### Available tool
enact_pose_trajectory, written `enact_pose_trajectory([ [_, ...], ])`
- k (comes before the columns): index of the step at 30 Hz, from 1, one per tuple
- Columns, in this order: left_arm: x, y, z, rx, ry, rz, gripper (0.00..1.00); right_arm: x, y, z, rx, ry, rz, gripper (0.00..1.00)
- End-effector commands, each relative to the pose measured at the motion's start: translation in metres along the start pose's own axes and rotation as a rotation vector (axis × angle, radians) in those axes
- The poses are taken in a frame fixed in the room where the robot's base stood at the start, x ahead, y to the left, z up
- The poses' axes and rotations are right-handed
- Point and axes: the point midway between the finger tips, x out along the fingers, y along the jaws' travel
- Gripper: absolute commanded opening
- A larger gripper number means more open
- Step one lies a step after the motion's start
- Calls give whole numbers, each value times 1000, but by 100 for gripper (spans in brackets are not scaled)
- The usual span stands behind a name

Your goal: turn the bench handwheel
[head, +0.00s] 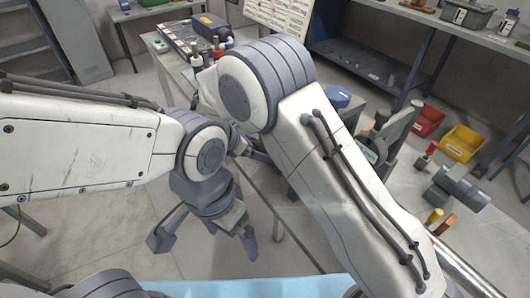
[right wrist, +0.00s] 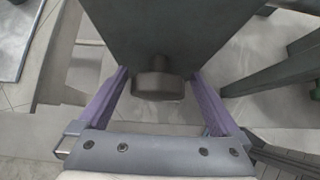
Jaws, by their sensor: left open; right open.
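I cannot clearly make out a handwheel in either view. In the right wrist view, my right gripper (right wrist: 160,88) is open, its purple fingers either side of a dark tapered block (right wrist: 165,35) with a short round boss (right wrist: 158,85) at its lower end. I cannot tell whether the fingers touch it, or whether it belongs to the handwheel. In the head view, my right gripper is mostly hidden behind my right arm. My left gripper (head: 205,243) is open and empty, pointing down over the floor at lower centre.
A bench (head: 185,85) at upper centre carries a dark box (head: 211,27) and red-topped parts. At right stand grey machine parts (head: 461,188), a red bin (head: 428,121) and a yellow bin (head: 461,141). A shelf bench (head: 375,70) lines the back.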

Motion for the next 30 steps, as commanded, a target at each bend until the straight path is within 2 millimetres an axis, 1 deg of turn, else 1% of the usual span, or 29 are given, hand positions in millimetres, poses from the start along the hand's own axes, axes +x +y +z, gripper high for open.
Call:
enact_pose_trajectory([
  [6,0,0,0,0,0,0,100,-3,2,-2,-5,0,5,100],
  [7,0,0,0,0,0,0,100,-3,3,-3,-5,0,6,92],
  [8,0,0,0,0,0,0,100,-3,3,-3,-5,0,6,81],
  [9,0,0,0,0,0,0,100,-3,3,-3,-5,1,6,66],
  [11,0,0,0,0,0,0,100,-3,3,-3,-5,1,6,43],
  [12,0,0,0,0,0,0,100,-3,3,-3,-5,1,6,27],
  [13,0,0,0,0,0,0,100,-3,3,-3,-5,1,6,19],
  [15,1,0,0,0,0,0,100,-3,3,-3,-2,1,9,19],
  [21,18,-1,1,0,0,0,100,-1,2,-4,69,0,81,19],
  [30,17,-1,1,0,0,0,100,-2,2,-1,86,2,95,19],
])
